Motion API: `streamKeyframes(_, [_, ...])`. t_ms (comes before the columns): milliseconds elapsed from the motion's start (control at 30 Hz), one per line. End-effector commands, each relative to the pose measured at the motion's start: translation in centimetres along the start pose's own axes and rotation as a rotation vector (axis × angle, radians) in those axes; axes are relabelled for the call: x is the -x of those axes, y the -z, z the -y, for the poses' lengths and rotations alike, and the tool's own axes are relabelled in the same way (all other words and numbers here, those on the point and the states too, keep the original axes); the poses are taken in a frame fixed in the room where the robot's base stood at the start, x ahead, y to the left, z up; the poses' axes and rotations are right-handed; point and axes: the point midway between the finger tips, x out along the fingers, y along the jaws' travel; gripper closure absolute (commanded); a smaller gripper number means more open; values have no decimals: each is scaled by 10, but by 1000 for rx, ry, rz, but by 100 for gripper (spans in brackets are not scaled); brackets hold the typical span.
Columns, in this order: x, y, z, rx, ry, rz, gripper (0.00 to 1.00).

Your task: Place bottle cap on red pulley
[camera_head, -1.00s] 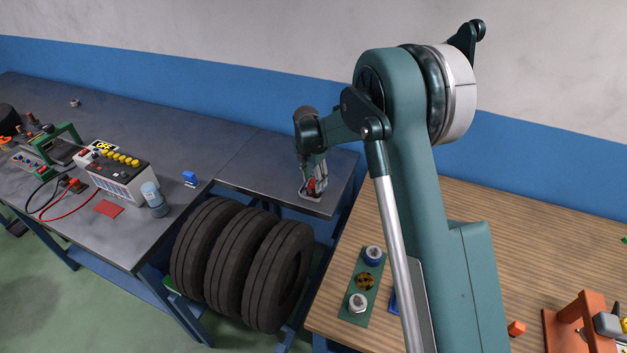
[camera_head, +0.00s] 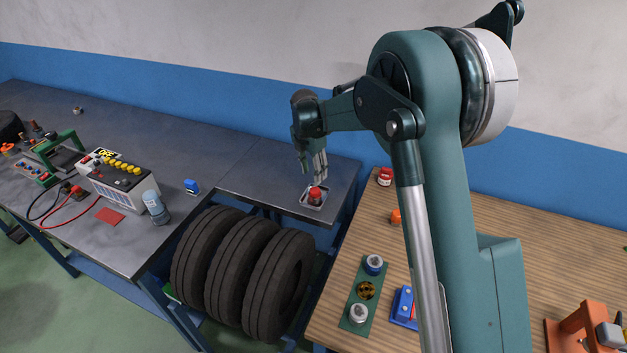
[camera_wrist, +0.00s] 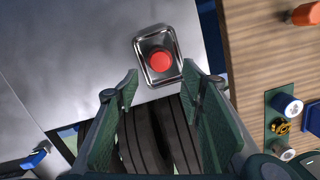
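A round red piece (camera_head: 316,194) stands in a small shiny metal tray (camera_head: 306,203) near the front edge of the grey bench. From above, in the wrist view, it is a plain red disc (camera_wrist: 160,61) in the tray (camera_wrist: 146,46); I cannot tell whether it is the cap, the pulley or one on the other. A red and white round thing (camera_head: 385,177) stands at the back left of the wooden table; it may be the red pulley. My gripper (camera_head: 320,175) is above the tray, fingers apart and empty, clear of the red piece.
A green plate (camera_head: 351,302) with round metal parts, an orange piece (camera_head: 396,216) and a blue piece (camera_head: 403,306) are on the wooden table. Tyres (camera_head: 278,285) stand below the bench front. A blue block (camera_head: 191,186) lies left on the bench, which is otherwise clear around the tray.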

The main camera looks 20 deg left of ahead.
Motion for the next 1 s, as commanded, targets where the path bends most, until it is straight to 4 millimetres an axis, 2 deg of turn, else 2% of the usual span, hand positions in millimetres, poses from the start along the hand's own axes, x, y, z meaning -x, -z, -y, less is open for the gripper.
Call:
streamKeyframes(100, [15,0,0,0,0,0,61])
streamKeyframes(300, [28,0,0,0,0,0,61])
streamKeyframes(1000, [30,0,0,0,0,0,61])
